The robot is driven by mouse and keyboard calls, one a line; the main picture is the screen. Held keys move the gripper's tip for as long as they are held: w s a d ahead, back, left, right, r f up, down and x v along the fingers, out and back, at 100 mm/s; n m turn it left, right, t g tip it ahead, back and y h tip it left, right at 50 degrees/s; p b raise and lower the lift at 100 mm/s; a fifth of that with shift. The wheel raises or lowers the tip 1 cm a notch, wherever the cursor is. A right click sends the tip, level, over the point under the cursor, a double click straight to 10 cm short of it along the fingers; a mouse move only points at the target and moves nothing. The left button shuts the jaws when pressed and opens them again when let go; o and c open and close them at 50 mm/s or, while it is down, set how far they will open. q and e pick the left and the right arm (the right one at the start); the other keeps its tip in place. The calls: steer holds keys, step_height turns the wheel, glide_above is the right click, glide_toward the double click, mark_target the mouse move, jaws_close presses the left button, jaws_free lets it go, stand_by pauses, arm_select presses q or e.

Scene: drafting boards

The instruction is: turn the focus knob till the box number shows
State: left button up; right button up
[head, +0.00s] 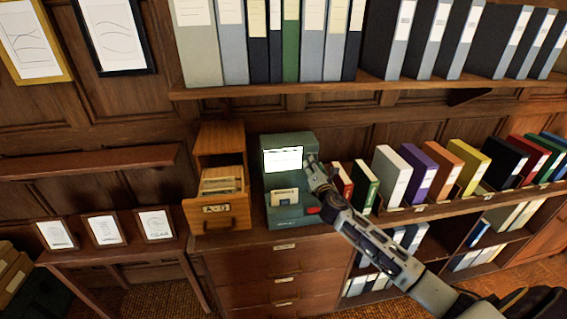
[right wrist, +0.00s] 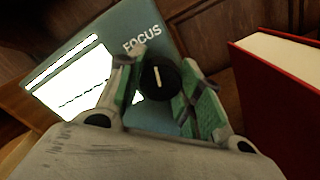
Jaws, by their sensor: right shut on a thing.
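The green microfilm reader (head: 290,141) stands on the wooden cabinet, its lit screen (head: 283,159) facing me. The screen shows white with dark marks that I cannot read as a number. My right gripper (head: 314,170) reaches in from the lower right to the reader's right side. In the right wrist view its fingers are shut on the round black focus knob (right wrist: 158,80), one on each side. The knob's white pointer line stands nearly upright, below the word FOCUS. Part of the screen (right wrist: 72,75) shows at left with wavy dark lines, partly behind a finger. My left gripper is out of view.
A small wooden card box (head: 220,140) with its labelled drawer (head: 217,213) pulled out stands left of the reader. A pale card (head: 284,196) sits at the reader's lower front. A red book (head: 342,180) stands close to the gripper's right. Binders fill the shelf above.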

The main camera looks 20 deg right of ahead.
steer(key=m+b, duration=0.1)
steer(key=m, duration=0.2)
stand_by(0.4)
stand_by(0.4)
steer(key=o, duration=1)
